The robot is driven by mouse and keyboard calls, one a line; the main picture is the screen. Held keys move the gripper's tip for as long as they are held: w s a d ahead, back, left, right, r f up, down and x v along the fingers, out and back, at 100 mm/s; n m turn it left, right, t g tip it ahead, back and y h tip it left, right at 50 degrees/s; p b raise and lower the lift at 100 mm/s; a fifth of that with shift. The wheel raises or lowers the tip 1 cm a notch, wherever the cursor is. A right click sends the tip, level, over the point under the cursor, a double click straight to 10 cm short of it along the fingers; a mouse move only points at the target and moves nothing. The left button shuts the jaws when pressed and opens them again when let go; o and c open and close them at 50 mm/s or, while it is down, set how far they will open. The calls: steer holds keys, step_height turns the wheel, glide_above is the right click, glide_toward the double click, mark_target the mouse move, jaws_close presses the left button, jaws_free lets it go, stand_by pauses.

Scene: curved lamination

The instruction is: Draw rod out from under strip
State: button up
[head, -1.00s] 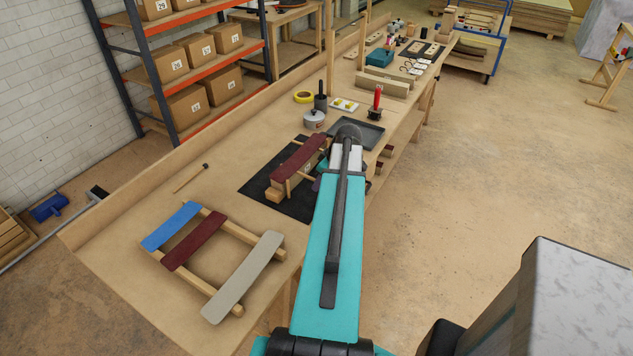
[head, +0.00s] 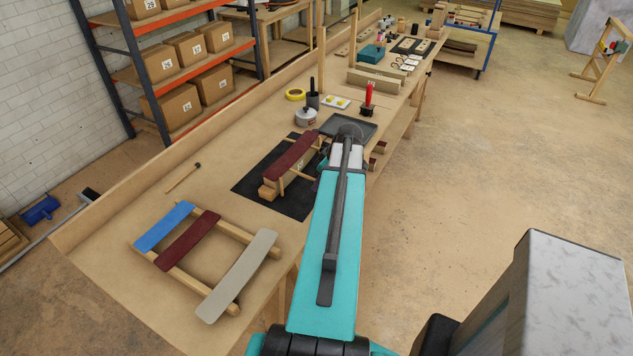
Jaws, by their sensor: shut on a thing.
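A dark red strip (head: 291,153) lies over a curved wooden form (head: 268,190) on a black mat (head: 246,184). Pale wooden rods stick out from under the strip: one rod (head: 302,174) points toward my arm, and another (head: 281,186) shows on the near side of the form. My gripper (head: 321,168) is at the right of the form, mostly hidden behind my teal arm. It is shut on the end of the rod that points to it. Its fingertips and the grip itself are hard to make out.
Blue, dark red and grey strips (head: 238,277) lie across wooden rails at the bench's near end. A stick (head: 183,178) lies at the left. Behind the form stand a grey pot (head: 306,117), a dark tray (head: 358,124) and a red-handled tool (head: 368,97). Open floor lies right of the bench.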

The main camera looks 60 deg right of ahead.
steer(key=shift+s, duration=0.65)
steer(key=shift+s, duration=0.15)
steer(key=shift+s+a, duration=0.15)
steer(key=shift+s, duration=1.2)
steer(key=shift+s, duration=0.15)
steer(key=shift+s+a+b, duration=0.1)
steer(key=shift+s+b, duration=0.3)
steer(key=shift+s, duration=0.95)
steer(key=shift+r, duration=0.1)
steer(key=shift+p+v, duration=1.25)
steer(key=shift+v, duration=1.35)
steer(key=shift+w, duration=0.1)
